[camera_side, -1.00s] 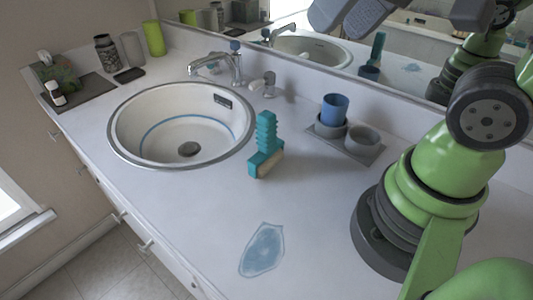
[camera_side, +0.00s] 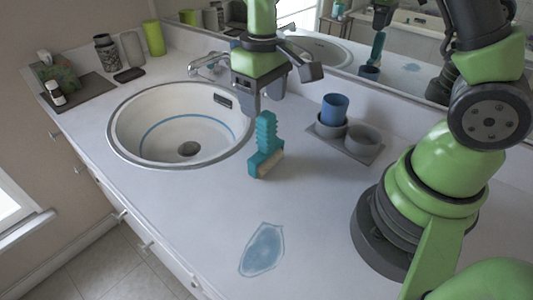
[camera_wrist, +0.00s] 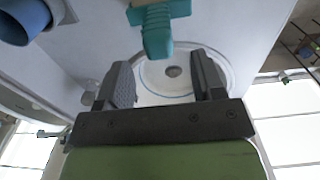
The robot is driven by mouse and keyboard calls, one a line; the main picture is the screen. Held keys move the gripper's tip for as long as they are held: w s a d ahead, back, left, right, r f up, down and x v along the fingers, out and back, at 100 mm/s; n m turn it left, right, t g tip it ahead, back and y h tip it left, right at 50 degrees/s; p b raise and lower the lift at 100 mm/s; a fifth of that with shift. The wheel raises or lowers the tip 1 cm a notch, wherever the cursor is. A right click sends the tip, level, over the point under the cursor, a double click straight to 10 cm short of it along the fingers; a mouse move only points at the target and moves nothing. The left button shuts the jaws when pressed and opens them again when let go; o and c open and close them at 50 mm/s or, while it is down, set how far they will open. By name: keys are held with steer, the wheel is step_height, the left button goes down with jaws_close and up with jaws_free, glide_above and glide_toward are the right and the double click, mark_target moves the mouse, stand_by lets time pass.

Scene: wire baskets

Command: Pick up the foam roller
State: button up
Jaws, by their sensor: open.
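A teal tool (camera_side: 266,140) with a ribbed handle and a beige block (camera_side: 270,165) at its foot stands upright on the counter, right of the sink; it looks more like a brush, and I cannot tell whether it is the foam roller. My gripper (camera_side: 267,101) is above and behind its top in the side view, open and empty. In the wrist view the teal handle (camera_wrist: 157,35) points down toward the space between the open fingertips (camera_wrist: 163,70), beyond them and apart from them.
The round sink (camera_side: 122,145) lies to the left, with its faucet (camera_side: 236,68) behind. A grey tray (camera_side: 372,154) with a blue cup (camera_side: 334,108) and a grey cup (camera_side: 362,138) stands right. A blue patch (camera_side: 263,250) lies on the open front counter. A mirror runs along the back.

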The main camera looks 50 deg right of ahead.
mark_target(266, 114)
steer(key=f, duration=0.6)
steer(key=shift+s, duration=0.35)
jaws_close()
